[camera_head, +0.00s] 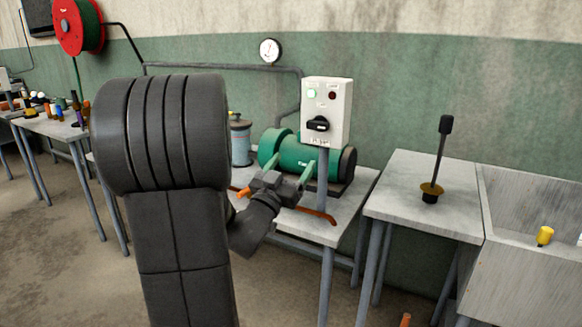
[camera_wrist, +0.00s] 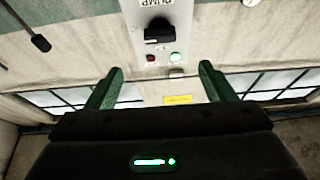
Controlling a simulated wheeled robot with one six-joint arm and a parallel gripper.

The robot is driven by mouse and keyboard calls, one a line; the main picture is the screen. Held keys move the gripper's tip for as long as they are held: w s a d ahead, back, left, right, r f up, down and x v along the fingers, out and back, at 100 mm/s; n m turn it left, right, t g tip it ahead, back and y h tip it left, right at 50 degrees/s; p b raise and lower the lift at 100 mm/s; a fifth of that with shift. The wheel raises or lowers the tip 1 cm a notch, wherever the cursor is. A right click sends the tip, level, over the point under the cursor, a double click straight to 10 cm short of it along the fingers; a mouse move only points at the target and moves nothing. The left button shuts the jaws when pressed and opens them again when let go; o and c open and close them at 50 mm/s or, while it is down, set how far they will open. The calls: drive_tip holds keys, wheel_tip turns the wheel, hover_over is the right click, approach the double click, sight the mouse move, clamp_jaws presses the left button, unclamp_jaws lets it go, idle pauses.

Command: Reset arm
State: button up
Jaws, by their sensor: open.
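My gripper (camera_head: 290,172) is in front of the white pump switch box in the head view, with its two green fingers apart and nothing between them. In the wrist view my gripper (camera_wrist: 160,88) also shows its fingers spread wide and empty. The switch box (camera_head: 326,110) carries a black rotary knob (camera_head: 318,124), a pale green lamp and a dark red lamp. The box appears upside down in the wrist view (camera_wrist: 147,35), beyond the fingers. My large dark arm link hides part of the table behind it.
A green motor (camera_head: 300,153) sits on the middle table behind my gripper. A red hose reel (camera_head: 78,25) hangs at upper left.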

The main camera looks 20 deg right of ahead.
sight(316, 129)
idle(0.3)
drive_tip(key=x, duration=1.4)
drive_tip(key=shift+f+p, duration=0.15)
drive_tip(key=shift+p, duration=0.2)
